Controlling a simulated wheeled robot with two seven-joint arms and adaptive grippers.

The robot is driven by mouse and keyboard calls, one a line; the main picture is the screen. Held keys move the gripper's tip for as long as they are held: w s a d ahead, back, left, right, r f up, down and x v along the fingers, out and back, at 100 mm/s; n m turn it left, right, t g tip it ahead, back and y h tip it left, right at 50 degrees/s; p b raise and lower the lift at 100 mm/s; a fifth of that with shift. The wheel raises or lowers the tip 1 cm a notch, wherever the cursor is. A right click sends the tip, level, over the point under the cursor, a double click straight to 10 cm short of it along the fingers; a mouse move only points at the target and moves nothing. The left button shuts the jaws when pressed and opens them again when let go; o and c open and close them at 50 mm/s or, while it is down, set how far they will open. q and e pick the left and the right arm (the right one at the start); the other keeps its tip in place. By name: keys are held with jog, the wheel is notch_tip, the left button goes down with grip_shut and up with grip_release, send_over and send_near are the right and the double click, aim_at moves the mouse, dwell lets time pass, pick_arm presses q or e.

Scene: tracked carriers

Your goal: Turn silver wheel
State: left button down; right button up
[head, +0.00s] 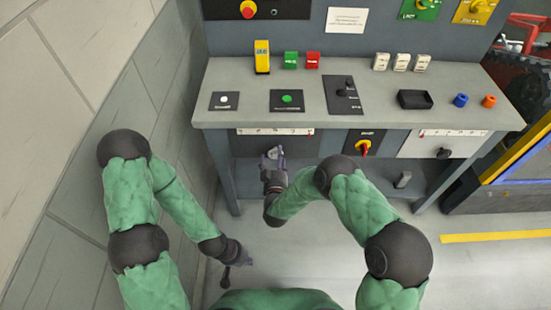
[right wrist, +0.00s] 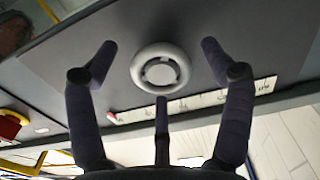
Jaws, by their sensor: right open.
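The silver wheel (right wrist: 160,68) is a pale ring with a hub and spokes on the dark panel in the right wrist view. In the head view my right gripper (head: 273,158) is at the front panel under the bench top, below the left scale strip, and largely hides the wheel. In the right wrist view my right gripper (right wrist: 158,52) is open, with one finger at each side of the wheel and a third below it. Gaps show between the fingers and the wheel. My left gripper (head: 238,256) hangs low over the floor, away from the bench; its fingers are too small to read.
The bench top (head: 220,80) carries button boxes, blocks, a black tray (head: 414,99) and blue and orange rings. A red-yellow switch (head: 363,147) and a black knob (head: 443,153) sit right of my right gripper. A wall stands close on the left.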

jog(key=c, duration=1.1)
jog(key=shift+c, duration=0.2)
jog(key=shift+s+f+m, duration=0.1)
jog(key=shift+m, duration=0.2)
